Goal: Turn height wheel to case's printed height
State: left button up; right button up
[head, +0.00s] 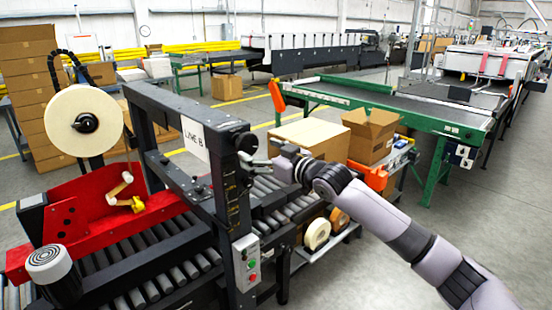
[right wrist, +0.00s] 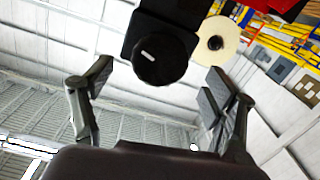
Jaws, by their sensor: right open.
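The height wheel, a black round knob (head: 247,143), sits at the right end of the top crossbeam of the case machine (head: 170,120). In the right wrist view the black knob (right wrist: 160,55) with a short white mark faces me, ahead of and between the fingers. My right gripper (head: 247,160) is open and empty, close by the knob; contact cannot be told. In the right wrist view its fingers (right wrist: 155,88) are spread wide. A closed cardboard case (head: 310,133) stands behind the gripper; no printed height is readable. Yellow scale marks (head: 229,192) run down the machine's post. My left gripper is not seen.
A control box with buttons (head: 247,262) is on the post below. Rollers (head: 170,270) run under the beam. An open carton (head: 371,134) and a green-framed conveyor (head: 400,105) stand behind my right arm. Floor at right is clear.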

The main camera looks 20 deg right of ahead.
jog(key=v, duration=0.6)
jog(key=shift+s, duration=0.25)
